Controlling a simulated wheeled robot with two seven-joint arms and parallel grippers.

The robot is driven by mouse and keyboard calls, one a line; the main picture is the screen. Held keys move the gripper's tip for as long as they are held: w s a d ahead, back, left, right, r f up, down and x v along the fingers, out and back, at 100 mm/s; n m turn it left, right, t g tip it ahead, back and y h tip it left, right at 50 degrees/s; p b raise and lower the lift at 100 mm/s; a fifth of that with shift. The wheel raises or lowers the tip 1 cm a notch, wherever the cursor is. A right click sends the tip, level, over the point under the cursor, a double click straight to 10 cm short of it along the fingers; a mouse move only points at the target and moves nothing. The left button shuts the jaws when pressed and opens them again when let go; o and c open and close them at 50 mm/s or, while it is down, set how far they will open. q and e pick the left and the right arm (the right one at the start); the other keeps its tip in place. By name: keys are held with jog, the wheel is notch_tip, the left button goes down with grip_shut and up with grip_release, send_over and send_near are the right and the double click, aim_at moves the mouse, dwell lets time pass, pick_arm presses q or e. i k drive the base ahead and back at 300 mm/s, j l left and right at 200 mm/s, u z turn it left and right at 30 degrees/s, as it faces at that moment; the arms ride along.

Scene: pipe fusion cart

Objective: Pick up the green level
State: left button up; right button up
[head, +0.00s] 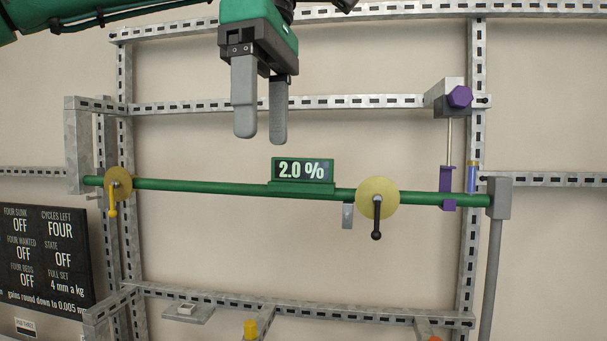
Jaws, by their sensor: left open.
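The pipe runs across the metal frame and slopes slightly down to the right. My left gripper (262,138) hangs from the top with its two grey fingers pointing down. It is open and empty, appearing above and a little left of the level, apart from it. My right gripper is not in view.
Yellow discs with handles sit on the pipe at left (119,184) and right (377,197) of the level. A purple clamp (447,188) and a blue cylinder (472,177) are near the right end. A dark status board (45,255) stands lower left. Slotted metal rails (380,101) surround the pipe.

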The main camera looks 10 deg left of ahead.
aim_at(290, 176)
jog(key=i, duration=1.35)
